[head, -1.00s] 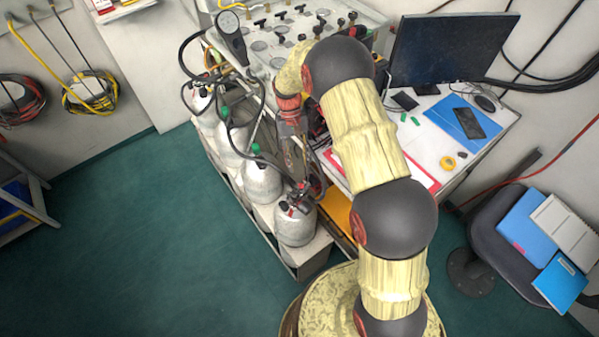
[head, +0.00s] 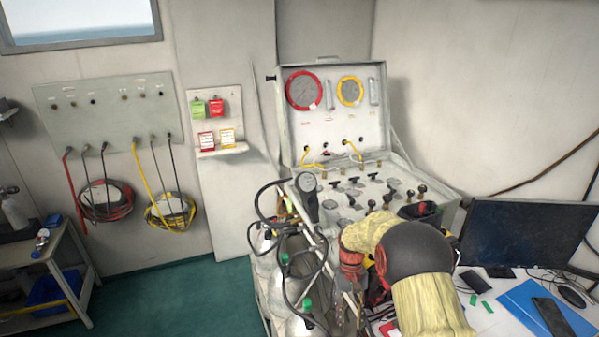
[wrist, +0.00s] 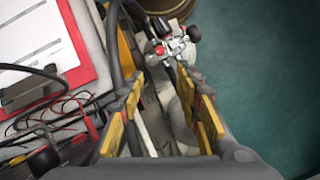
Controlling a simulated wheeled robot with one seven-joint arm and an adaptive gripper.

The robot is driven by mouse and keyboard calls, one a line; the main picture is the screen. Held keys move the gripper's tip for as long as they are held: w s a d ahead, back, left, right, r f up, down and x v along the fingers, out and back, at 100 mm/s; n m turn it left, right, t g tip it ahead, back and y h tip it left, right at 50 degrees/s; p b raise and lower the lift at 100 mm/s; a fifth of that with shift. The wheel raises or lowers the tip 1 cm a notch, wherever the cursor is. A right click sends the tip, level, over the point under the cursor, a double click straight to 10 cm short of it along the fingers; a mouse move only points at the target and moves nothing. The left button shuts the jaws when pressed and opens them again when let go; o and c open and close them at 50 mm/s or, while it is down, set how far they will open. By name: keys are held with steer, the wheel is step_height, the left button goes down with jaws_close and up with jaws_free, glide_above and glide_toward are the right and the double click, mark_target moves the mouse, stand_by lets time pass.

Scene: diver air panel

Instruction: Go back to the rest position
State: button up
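In the wrist view my gripper (wrist: 160,85) has its two yellow-and-grey fingers apart, with nothing clearly held between them. It points down beside the air cylinders; a cylinder valve with a red and chrome fitting (wrist: 172,48) shows beyond the fingertips. In the head view my arm bends over the front of the air panel (head: 355,195), and my gripper is mostly hidden below the bend. The grey cylinders (head: 300,325) with green caps stand just left of it.
A desk with a monitor (head: 525,235), blue folder (head: 540,310) and phone (head: 473,281) is close on the right. A red clipboard (wrist: 85,70) lies by the gripper. Black hoses (head: 262,205) loop over the cylinders. Green floor (head: 180,300) is open at left.

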steer(key=s+r+t, duration=0.9)
steer(key=s+r, duration=1.9)
steer(key=r, duration=0.3)
steer(key=shift+s+a+r+t, duration=0.2)
steer(key=shift+s+a+t, duration=0.15)
steer(key=shift+t, duration=0.05)
stand_by(0.4)
